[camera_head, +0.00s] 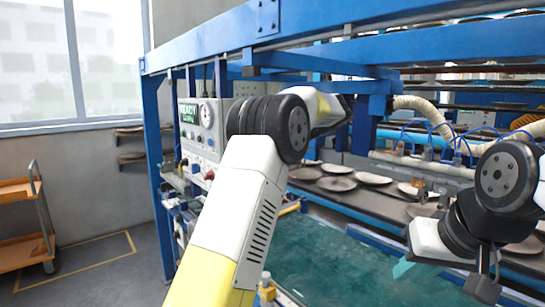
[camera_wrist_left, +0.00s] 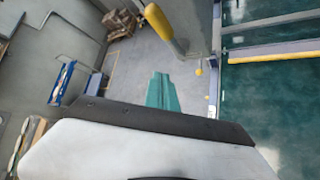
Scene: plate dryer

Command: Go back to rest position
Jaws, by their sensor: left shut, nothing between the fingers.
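My left arm (camera_head: 240,210), white and yellow with a black joint, rises through the middle of the head view; its gripper is hidden there. In the left wrist view my left gripper (camera_wrist_left: 161,92) shows its teal fingers together, shut with nothing between them, over grey floor. My right gripper (camera_head: 403,268) is at the right of the head view, with a teal finger pointing left above the green surface. Its jaw opening is not clear. The blue plate dryer frame (camera_head: 330,22) stands around and above both arms.
Several plates (camera_head: 337,184) lie on the dark conveyor behind my arms. A control panel (camera_head: 200,125) with gauge and buttons stands left of my left arm. An orange cart (camera_head: 20,250) stands far left. A yellow post (camera_wrist_left: 160,22) is near the left gripper.

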